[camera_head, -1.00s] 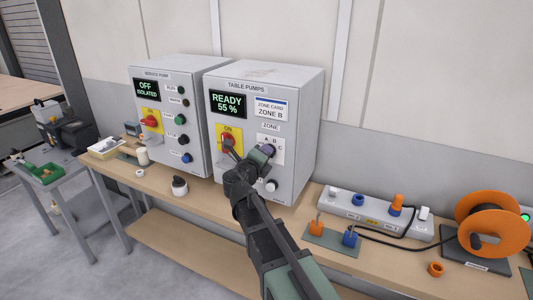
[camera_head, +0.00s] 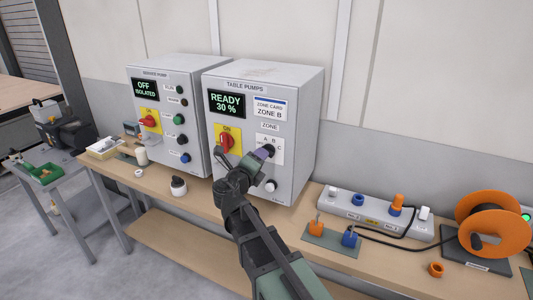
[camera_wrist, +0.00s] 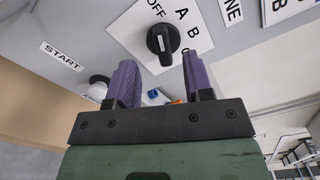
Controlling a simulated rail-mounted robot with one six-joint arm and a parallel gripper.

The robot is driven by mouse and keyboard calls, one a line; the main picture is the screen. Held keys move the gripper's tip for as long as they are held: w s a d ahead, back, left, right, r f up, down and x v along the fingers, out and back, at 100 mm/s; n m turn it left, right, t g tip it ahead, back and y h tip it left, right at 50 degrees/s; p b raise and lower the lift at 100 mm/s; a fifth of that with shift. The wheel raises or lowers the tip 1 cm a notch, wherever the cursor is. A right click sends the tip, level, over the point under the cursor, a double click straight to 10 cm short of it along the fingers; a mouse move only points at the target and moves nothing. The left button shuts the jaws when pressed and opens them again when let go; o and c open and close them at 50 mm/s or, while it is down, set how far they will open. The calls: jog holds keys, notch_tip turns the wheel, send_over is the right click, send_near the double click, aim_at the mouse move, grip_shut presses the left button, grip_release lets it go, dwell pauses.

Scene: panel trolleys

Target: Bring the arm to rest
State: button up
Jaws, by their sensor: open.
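The table pumps box (camera_head: 290,90) stands on the bench, its display (camera_head: 227,104) reading "READY 30 %". My gripper (camera_head: 262,154) is in front of its zone plate, close to the black zone knob (camera_head: 269,149). In the wrist view my gripper (camera_wrist: 160,80) has its two purple fingers apart with nothing between them. The zone knob (camera_wrist: 162,42) lies beyond the fingertips; no contact shows. I cannot tell surely which letter the knob points at.
The service pump box (camera_head: 160,110) stands at left, reading "OFF ISOLATED". At right are a socket strip (camera_head: 375,212), orange and blue plugs, and an orange cable reel (camera_head: 490,225). The bench front is narrow.

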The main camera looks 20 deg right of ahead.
jog(key=shift+v, duration=0.8)
jog(key=s+a+f+n+g+y, duration=0.1)
jog(key=s+f+n+g+y, duration=0.5)
jog(key=n, duration=0.9)
jog(key=s+a+f+n+g+y, duration=0.1)
jog(key=s+f+n+g+y, duration=0.5)
jog(key=s+f+n, duration=0.5)
jog(key=s+n+g, duration=0.1)
jog(key=s+n, duration=0.3)
jog(key=n, duration=0.1)
jog(key=shift+s+n, duration=0.2)
jog(key=shift+n, duration=0.1)
